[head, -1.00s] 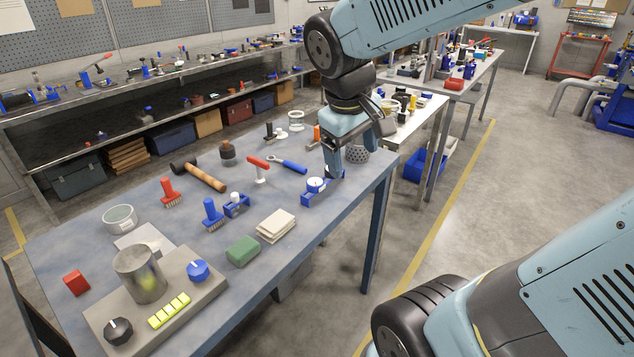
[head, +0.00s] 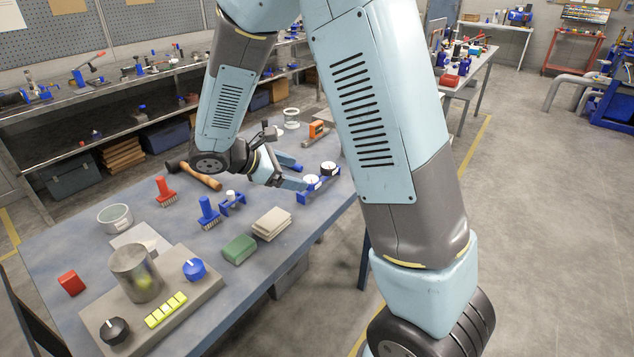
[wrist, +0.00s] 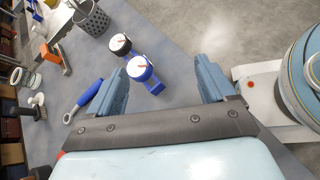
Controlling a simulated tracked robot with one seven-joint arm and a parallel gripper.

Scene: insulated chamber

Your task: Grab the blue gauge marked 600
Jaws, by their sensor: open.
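Two round gauges with white faces and blue bases stand side by side near the table's right edge: a white-rimmed gauge (head: 311,180) and a dark-rimmed gauge (head: 329,168). No 600 marking is legible on either. In the wrist view the white-rimmed gauge (wrist: 139,67) lies just right of the left finger's tip, and the dark-rimmed gauge (wrist: 120,44) is farther out. My gripper (head: 301,176) is open and empty, its fingers pointing toward the gauges from the left. It also shows in the wrist view (wrist: 164,72). Contact cannot be told.
A blue-handled wrench (wrist: 88,94) lies near my left finger. A perforated metal cup (wrist: 91,18) and an orange-and-grey tool (head: 317,130) are behind the gauges. A small blue item with a white top (head: 232,199) and brushes are to the left. The table edge is close on the right.

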